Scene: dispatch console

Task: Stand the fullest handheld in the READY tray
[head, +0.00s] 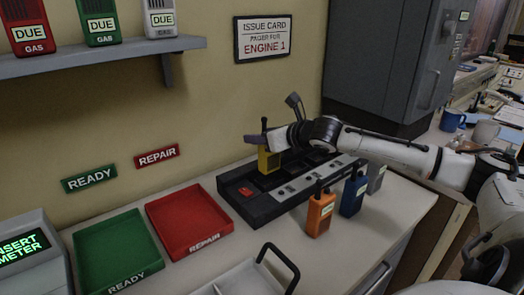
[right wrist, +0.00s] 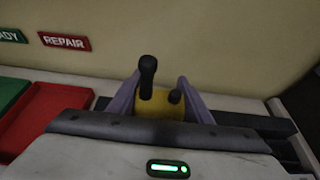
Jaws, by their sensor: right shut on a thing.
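A yellow handheld (head: 268,161) with a black antenna stands upright at the back of the black charger rack (head: 262,213). My right gripper (head: 264,143) is shut on its upper part; the wrist view shows the yellow top (right wrist: 163,104) between both fingers (right wrist: 158,100). I cannot tell whether its base is still seated. An orange handheld (head: 319,214), a blue one (head: 353,194) and a grey one (head: 376,178) stand on the counter in front of the rack. The green READY tray (head: 84,240) is empty. My left gripper is not in view.
The empty red REPAIR tray (head: 160,212) lies between the READY tray and the rack. A meter (head: 28,250) reading "INSERT METER" stands at far left. A pale tray with a black handle (head: 280,255) sits at the front. A shelf (head: 100,57) holds three DUE gas units above.

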